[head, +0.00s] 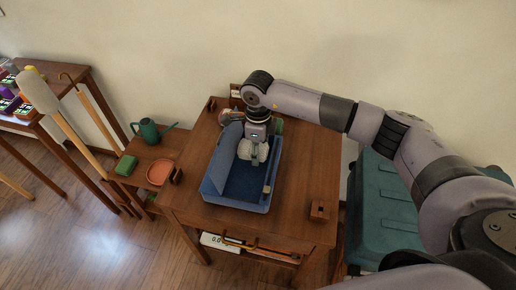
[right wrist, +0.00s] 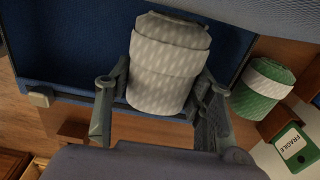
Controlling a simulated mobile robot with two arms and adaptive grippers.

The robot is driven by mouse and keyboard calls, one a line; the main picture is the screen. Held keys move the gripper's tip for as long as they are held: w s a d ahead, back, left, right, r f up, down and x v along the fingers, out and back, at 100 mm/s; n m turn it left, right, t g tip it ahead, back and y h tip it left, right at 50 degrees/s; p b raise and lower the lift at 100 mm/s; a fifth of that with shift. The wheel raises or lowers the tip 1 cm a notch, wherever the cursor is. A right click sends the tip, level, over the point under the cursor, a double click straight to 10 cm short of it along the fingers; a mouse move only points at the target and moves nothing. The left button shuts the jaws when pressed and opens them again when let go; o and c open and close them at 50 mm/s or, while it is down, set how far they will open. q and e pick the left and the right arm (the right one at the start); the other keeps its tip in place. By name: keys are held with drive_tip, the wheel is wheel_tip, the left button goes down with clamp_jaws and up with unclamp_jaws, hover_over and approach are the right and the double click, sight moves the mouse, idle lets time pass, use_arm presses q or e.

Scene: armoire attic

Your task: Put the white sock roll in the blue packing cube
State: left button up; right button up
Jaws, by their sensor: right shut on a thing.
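The white sock roll (right wrist: 165,62), pale with a light dash pattern, fills the middle of the right wrist view. My right gripper (right wrist: 164,84) is shut on it, one finger on each side. In the head view the white sock roll (head: 247,153) hangs below my right gripper, over the far half of the open blue packing cube (head: 238,203). The blue interior of the packing cube also shows behind the roll in the right wrist view (right wrist: 60,45). I cannot tell if the roll touches the cube's bottom. My left gripper is not in view.
A green roll with a white band (right wrist: 262,90) lies outside the cube, near a green item with a FRAGILE label (right wrist: 297,150). A small wooden block (head: 320,211) sits on the table (head: 310,170) at right. A teal case (head: 385,205) stands beside the table.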

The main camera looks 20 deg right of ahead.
drive_tip(key=shift+f+b, duration=1.1)
drive_tip(key=shift+f, duration=0.25)
drive_tip(key=o, duration=0.8)
drive_tip(key=shift+r, duration=0.1)
drive_tip(key=o, duration=0.4)
drive_tip(key=shift+s, duration=0.1)
wheel_tip(320, 180, up, 12)
drive_tip(key=shift+r, duration=0.1)
